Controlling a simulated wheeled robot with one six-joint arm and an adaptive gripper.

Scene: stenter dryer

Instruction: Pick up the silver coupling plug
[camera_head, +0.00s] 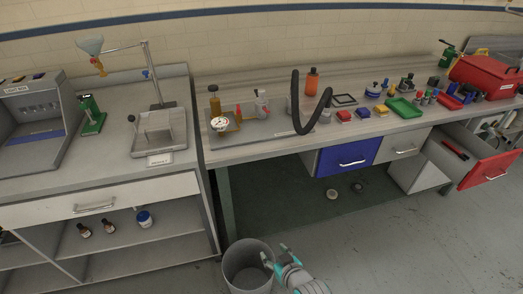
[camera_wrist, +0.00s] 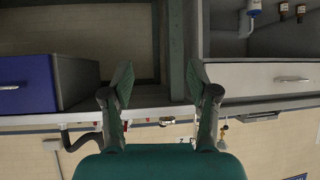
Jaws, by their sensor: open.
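I cannot pick out the silver coupling plug for certain. Two small round objects lie on the floor under the bench in the head view: a pale one (camera_head: 332,193) and a darker one (camera_head: 358,187). Either is too small to identify. My gripper (camera_head: 275,253) is low at the bottom of the head view, over or beside a grey bin, well in front of the bench. In the wrist view my gripper (camera_wrist: 159,82) has its two fingers spread with nothing between them. That view is upside down and shows the bench front.
The grey bin (camera_head: 248,270) stands on the floor by my gripper. The workbench (camera_head: 250,150) carries a gauge (camera_head: 220,124), a black hose (camera_head: 297,100), an orange bottle (camera_head: 312,80) and a green tray (camera_head: 404,107). A blue drawer (camera_head: 348,156) and a red drawer (camera_head: 490,170) stick out. Floor at right is clear.

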